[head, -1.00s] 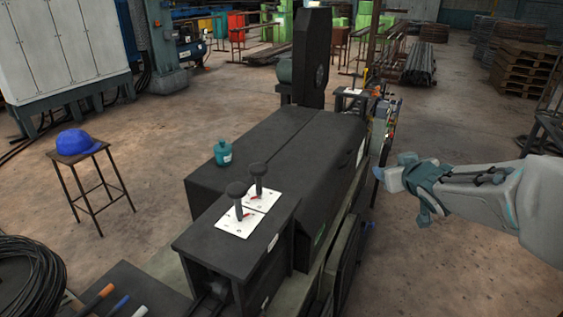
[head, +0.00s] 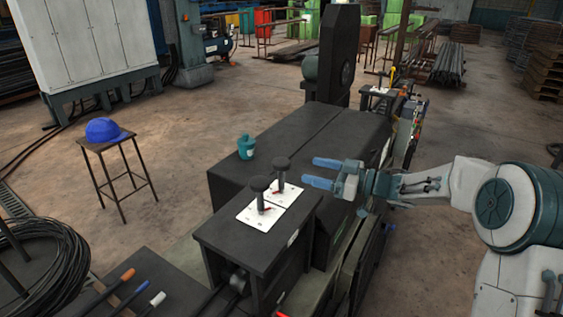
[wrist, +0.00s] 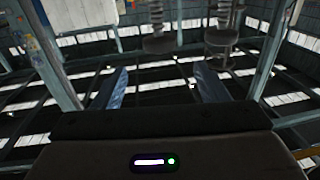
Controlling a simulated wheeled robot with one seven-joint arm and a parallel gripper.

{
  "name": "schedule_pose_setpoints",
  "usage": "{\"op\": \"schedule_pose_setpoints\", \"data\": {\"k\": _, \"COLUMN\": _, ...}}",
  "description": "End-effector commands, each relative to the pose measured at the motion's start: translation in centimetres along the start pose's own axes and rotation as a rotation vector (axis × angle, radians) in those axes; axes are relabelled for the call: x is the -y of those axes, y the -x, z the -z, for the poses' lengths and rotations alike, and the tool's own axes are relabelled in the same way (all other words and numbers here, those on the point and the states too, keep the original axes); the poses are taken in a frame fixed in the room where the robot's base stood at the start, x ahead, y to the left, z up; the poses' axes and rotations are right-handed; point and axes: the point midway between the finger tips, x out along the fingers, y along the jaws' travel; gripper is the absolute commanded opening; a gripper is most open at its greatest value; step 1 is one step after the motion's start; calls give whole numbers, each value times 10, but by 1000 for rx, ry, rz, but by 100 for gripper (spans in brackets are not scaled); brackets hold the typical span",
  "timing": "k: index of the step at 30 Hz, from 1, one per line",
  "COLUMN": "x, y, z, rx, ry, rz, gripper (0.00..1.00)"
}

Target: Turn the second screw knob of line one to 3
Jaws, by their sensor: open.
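Two black screw knobs stand upright on the dark machine box in the head view, a nearer one (head: 258,184) and a farther one (head: 281,164). Each rises from a white plate with a red pointer; the plate markings are too small to read. I cannot tell which knob is the second of line one. My gripper (head: 317,172) is open and empty, its blue fingers pointing left, to the right of the farther knob and apart from it. In the wrist view the two fingers of my gripper (wrist: 162,86) are spread with nothing between them.
A teal bottle (head: 246,147) stands on the long black machine cover (head: 310,140) behind the knobs. A blue cap (head: 104,130) lies on a stool at left. Coiled cable (head: 45,270) is at lower left. The wrist view shows mostly roof beams and windows.

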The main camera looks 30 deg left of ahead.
Motion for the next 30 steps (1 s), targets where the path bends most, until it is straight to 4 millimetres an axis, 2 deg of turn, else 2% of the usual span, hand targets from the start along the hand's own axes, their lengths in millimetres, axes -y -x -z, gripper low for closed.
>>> {"op": "schedule_pose_setpoints", "data": {"k": 1, "x": 1, "y": -13, "z": 1, "rx": -1, "ry": -1, "rz": 4, "gripper": 67}}
{"op": "schedule_pose_setpoints", "data": {"k": 6, "x": 1, "y": -50, "z": 1, "rx": 0, "ry": -1, "rz": 2, "gripper": 67}}
{"op": "schedule_pose_setpoints", "data": {"k": 13, "x": 0, "y": -88, "z": 0, "rx": 0, "ry": -1, "rz": 0, "gripper": 67}}
{"op": "schedule_pose_setpoints", "data": {"k": 18, "x": 0, "y": -101, "z": 0, "rx": 0, "ry": 0, "rz": -1, "gripper": 67}}
{"op": "schedule_pose_setpoints", "data": {"k": 27, "x": -1, "y": -103, "z": 0, "rx": 1, "ry": 0, "rz": -3, "gripper": 67}}
{"op": "schedule_pose_setpoints", "data": {"k": 28, "x": -1, "y": -103, "z": 0, "rx": 1, "ry": 0, "rz": -3, "gripper": 64}}
{"op": "schedule_pose_setpoints", "data": {"k": 30, "x": -1, "y": -103, "z": 0, "rx": 1, "ry": 0, "rz": -3, "gripper": 45}}
